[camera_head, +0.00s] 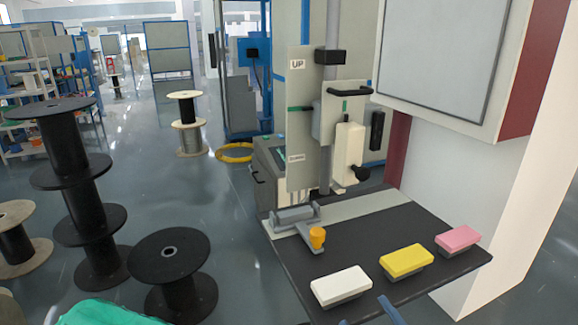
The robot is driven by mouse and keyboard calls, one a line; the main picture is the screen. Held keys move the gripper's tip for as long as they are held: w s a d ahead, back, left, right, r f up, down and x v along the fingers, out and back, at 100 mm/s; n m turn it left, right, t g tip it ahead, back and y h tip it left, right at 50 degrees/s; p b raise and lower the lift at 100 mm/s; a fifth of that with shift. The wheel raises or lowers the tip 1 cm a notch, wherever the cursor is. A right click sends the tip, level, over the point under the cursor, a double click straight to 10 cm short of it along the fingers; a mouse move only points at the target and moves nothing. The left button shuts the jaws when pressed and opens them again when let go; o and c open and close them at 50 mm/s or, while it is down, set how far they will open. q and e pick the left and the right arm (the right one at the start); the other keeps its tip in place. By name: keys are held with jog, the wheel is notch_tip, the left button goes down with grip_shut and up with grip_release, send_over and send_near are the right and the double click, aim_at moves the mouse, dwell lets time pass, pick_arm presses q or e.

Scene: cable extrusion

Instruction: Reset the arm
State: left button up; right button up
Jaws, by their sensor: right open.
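My right gripper (366,315) shows only by its blue fingertips at the bottom edge, apart from each other and empty, just in front of the black table's near edge. The rest of it is cut off. My left gripper is not in view. A machine with an upright grey post (331,30) stands behind the table. Its panel (300,130) has an "UP" label at the top and another label lower down. A white block with a black knob (350,148) and a black bar handle (350,91) sit at the post.
The black table (385,230) bears white (341,284), yellow (406,259) and pink (457,238) blocks and a grey roller fixture with an orange knob (317,236). Black spools (172,255) stand left on open floor. A white cabinet (440,60) overhangs the right side.

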jog(key=s+d+f+m+g+h, duration=0.1)
jog(key=s+f+m+g+h, duration=0.1)
jog(key=f+m+h, duration=0.3)
jog(key=s+d+f+m+g, duration=0.2)
jog(key=f, duration=0.6)
jog(key=s+d+f+m+g+h, duration=0.1)
jog(key=s+f+m+g+h, duration=0.1)
jog(key=f+m+h, duration=0.3)
pick_arm(q)
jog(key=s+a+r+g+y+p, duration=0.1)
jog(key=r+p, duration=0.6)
jog(key=p, duration=0.8)
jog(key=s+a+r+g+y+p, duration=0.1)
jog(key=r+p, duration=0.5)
jog(key=p, duration=1)
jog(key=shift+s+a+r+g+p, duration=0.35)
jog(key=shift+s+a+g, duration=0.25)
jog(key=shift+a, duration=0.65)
pick_arm(e)
jog(key=s+d+r+g, duration=0.1)
jog(key=d+r, duration=0.1)
jog(key=r, duration=0.5)
jog(key=s+d+r+n+g, duration=0.1)
jog(key=d+r, duration=0.1)
jog(key=r, duration=0.4)
jog(key=shift+s+r+n+g, duration=0.3)
jog(key=shift+s+r, duration=0.1)
